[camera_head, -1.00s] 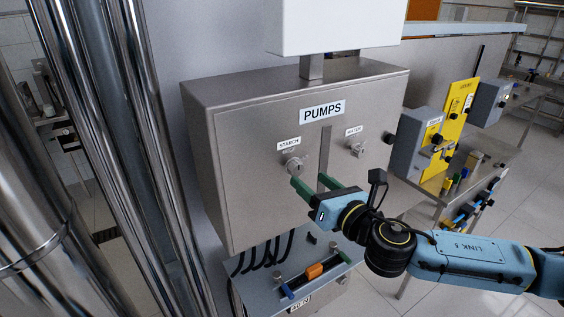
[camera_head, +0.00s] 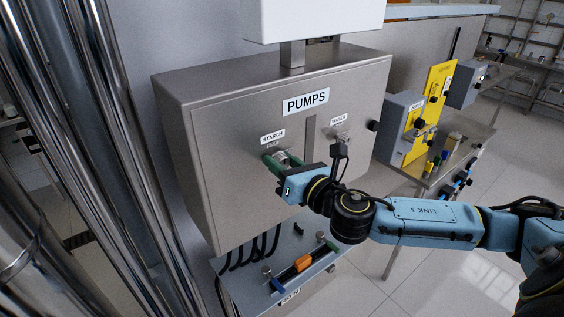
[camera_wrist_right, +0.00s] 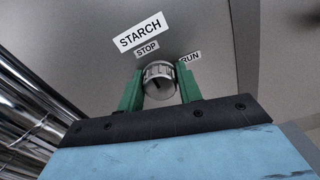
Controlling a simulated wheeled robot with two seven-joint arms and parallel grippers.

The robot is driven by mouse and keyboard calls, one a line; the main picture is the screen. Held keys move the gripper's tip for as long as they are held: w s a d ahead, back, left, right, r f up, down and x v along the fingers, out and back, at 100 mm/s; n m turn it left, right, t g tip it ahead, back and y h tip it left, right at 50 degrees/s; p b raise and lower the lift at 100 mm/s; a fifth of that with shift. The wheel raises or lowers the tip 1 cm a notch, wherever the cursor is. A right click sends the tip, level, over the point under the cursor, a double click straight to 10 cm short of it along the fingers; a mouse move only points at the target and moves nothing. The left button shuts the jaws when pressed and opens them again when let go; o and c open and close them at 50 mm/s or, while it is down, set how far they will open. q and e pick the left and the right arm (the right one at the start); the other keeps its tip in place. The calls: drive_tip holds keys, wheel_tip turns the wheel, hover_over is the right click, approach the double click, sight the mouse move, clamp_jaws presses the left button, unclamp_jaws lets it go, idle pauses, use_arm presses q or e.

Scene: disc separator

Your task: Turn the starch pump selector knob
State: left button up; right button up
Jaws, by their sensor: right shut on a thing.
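The starch selector knob (camera_wrist_right: 159,82) is a round silver knob with a dark pointer mark, below the STARCH label (camera_wrist_right: 141,34) in the right wrist view. STOP (camera_wrist_right: 146,49) and RUN (camera_wrist_right: 190,57) labels sit above it and to its right. My right gripper (camera_wrist_right: 158,90) has its green fingers on both sides of the knob and is shut on it. In the head view the right gripper (camera_head: 276,162) reaches the grey PUMPS panel (camera_head: 240,125) and hides most of the knob. My left gripper is not in view.
A second knob (camera_head: 342,138) sits to the right on the same panel, close to my right wrist. Shiny vertical pipes (camera_head: 85,130) stand at the left. A lower box (camera_head: 305,270) with coloured parts is beneath. A yellow panel (camera_head: 432,105) stands at right.

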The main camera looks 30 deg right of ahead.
drive_tip(key=shift+m, duration=0.3)
drive_tip(key=m, duration=0.3)
drive_tip(key=shift+m, duration=0.4)
drive_tip(key=m, duration=0.9)
drive_tip(key=shift+m, duration=2.3)
drive_tip(key=o, duration=1)
drive_tip(key=shift+s+f, duration=0.1)
